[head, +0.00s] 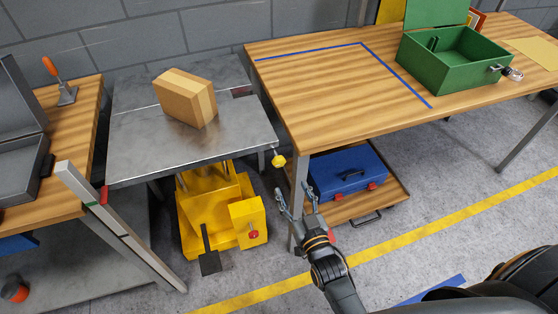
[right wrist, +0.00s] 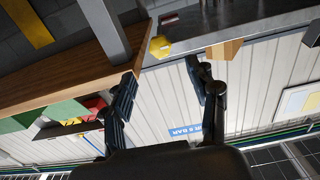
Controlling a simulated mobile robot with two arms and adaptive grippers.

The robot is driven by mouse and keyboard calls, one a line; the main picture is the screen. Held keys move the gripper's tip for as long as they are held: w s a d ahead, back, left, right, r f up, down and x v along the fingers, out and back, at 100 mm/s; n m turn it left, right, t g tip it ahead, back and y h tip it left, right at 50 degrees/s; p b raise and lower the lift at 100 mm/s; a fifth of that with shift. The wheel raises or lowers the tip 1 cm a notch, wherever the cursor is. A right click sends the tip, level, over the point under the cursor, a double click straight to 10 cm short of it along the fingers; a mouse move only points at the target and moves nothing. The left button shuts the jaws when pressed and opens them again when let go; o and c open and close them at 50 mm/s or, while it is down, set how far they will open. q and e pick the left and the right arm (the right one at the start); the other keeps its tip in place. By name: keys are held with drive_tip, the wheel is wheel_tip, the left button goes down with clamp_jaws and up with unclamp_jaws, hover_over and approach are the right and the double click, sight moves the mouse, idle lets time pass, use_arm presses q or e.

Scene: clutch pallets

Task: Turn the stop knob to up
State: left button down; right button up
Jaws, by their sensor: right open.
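A yellow knob (head: 278,160) sticks out at the right front corner of the grey metal table top (head: 190,145). I take it to be the stop knob; which way it is turned is too small to tell. The knob also shows in the right wrist view (right wrist: 160,47), beyond the fingertips and between their lines. My right gripper (head: 293,192) is open and empty, just below and right of the knob, and apart from it. It also shows open in the right wrist view (right wrist: 164,78). My left gripper is not in view.

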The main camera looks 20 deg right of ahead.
sight(280, 165)
drive_tip(key=w, duration=1.1)
drive_tip(key=shift+w+a+p, duration=0.2)
drive_tip(key=shift+w+p, duration=0.1)
drive_tip(key=shift+c, duration=0.5)
drive_tip(key=c, duration=1.1)
